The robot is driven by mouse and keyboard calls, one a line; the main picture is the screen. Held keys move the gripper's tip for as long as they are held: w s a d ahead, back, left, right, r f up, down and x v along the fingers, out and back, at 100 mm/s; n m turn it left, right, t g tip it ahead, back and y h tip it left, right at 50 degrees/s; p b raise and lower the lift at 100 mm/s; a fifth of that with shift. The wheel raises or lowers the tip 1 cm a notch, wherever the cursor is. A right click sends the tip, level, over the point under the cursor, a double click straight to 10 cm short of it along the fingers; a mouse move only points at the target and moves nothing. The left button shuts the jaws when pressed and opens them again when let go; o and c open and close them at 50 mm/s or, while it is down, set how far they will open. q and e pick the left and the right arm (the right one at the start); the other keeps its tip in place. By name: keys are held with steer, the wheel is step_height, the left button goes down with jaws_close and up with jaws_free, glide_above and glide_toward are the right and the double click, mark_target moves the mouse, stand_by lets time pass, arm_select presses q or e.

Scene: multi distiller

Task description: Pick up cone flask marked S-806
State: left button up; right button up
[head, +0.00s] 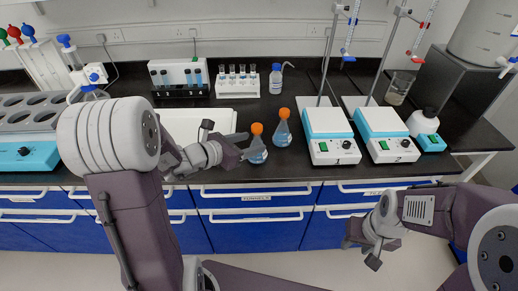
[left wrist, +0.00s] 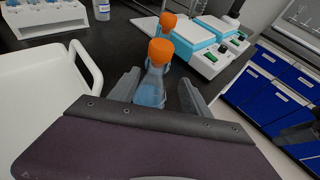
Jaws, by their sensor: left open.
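Two conical flasks with orange caps and blue liquid stand upright on the black bench. The nearer flask (head: 257,154) is just right of my left gripper (head: 242,146). The other flask (head: 283,136) stands a little behind it to the right. Their markings are too small to read, so I cannot tell which is S-806. In the left wrist view the nearer flask (left wrist: 152,90) is between the open fingers of my left gripper (left wrist: 158,92), with the second flask's orange cap (left wrist: 168,20) behind it. My right gripper (head: 362,250) is open and empty, low in front of the drawers.
A white tray (head: 222,118) lies left of the flasks. Two blue-and-white hotplate stirrers (head: 329,135) with stands are to the right. A rack of small bottles (head: 237,83) and a wash bottle (head: 276,80) stand behind. Some bare bench lies around the flasks.

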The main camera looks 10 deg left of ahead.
arm_select(q)
steer(key=x, duration=0.7)
steer(key=shift+w+a+f, duration=0.15)
steer(key=shift+w+a, duration=0.05)
steer(key=shift+w, duration=0.25)
steer(key=shift+s, duration=0.2)
steer(key=c, duration=0.4)
jaws_close()
